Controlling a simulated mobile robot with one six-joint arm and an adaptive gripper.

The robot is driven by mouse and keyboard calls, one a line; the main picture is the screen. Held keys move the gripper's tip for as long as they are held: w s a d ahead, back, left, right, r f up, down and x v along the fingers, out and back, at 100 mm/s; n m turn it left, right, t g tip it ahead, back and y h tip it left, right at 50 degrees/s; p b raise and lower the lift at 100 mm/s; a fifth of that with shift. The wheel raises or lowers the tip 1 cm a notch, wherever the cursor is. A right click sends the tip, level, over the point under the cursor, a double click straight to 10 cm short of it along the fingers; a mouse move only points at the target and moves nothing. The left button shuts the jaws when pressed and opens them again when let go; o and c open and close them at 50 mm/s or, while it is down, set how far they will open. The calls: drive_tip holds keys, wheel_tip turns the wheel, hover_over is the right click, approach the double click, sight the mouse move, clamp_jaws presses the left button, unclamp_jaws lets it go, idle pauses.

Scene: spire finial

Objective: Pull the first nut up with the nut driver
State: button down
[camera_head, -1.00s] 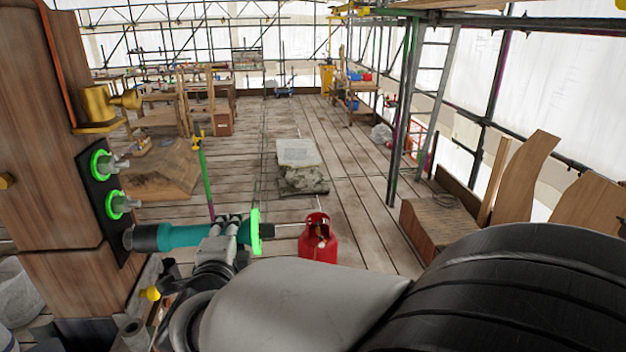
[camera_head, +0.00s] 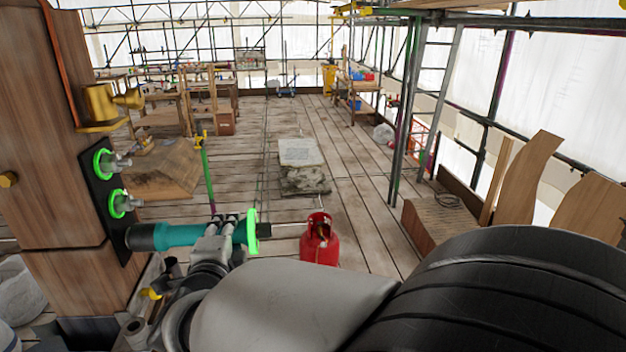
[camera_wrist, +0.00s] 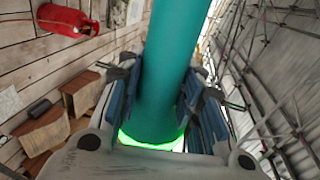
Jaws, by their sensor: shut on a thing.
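The nut driver (camera_head: 180,235) has a teal handle, a dark socket end and a bright green ring at its rear. My gripper (camera_head: 216,232) is shut around the teal handle; the wrist view also shows the nut driver (camera_wrist: 165,75) between the fingers (camera_wrist: 160,105). The driver lies level, its socket against or very near the lower part of a black plate (camera_head: 120,215) on the wooden post. Two bolts with green-ringed nuts stand above it on the plate, an upper nut (camera_head: 104,163) and a lower nut (camera_head: 119,203). Whatever is at the socket mouth is hidden.
The wooden post (camera_head: 40,130) carries a brass fitting (camera_head: 100,108) above the plate. A red gas cylinder (camera_head: 319,243) stands on the plank floor right of the driver. A stone block (camera_head: 303,180) lies farther back. Scaffold poles (camera_head: 405,110) rise at right.

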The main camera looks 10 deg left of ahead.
sight(255, 231)
drive_tip(key=shift+s+a+r, duration=0.15)
drive_tip(key=shift+a, duration=0.6)
idle(0.9)
drive_tip(key=shift+s+a+r, duration=0.1)
drive_tip(key=shift+a+r, duration=0.05)
drive_tip(key=shift+a, duration=0.15)
idle(1.6)
drive_tip(key=shift+w+d+f+b, duration=0.2)
drive_tip(key=shift+d+b, duration=0.4)
drive_tip(key=shift+d, duration=0.1)
drive_tip(key=shift+w+d+b, duration=0.25)
drive_tip(key=shift+d+b, duration=0.2)
drive_tip(key=shift+d, duration=0.55)
drive_tip(key=shift+w+d+b, duration=0.25)
drive_tip(key=shift+d+b, duration=0.2)
drive_tip(key=shift+d, duration=0.5)
drive_tip(key=shift+w+d+b, duration=0.25)
drive_tip(key=shift+d+b, duration=0.2)
drive_tip(key=shift+d, duration=0.55)
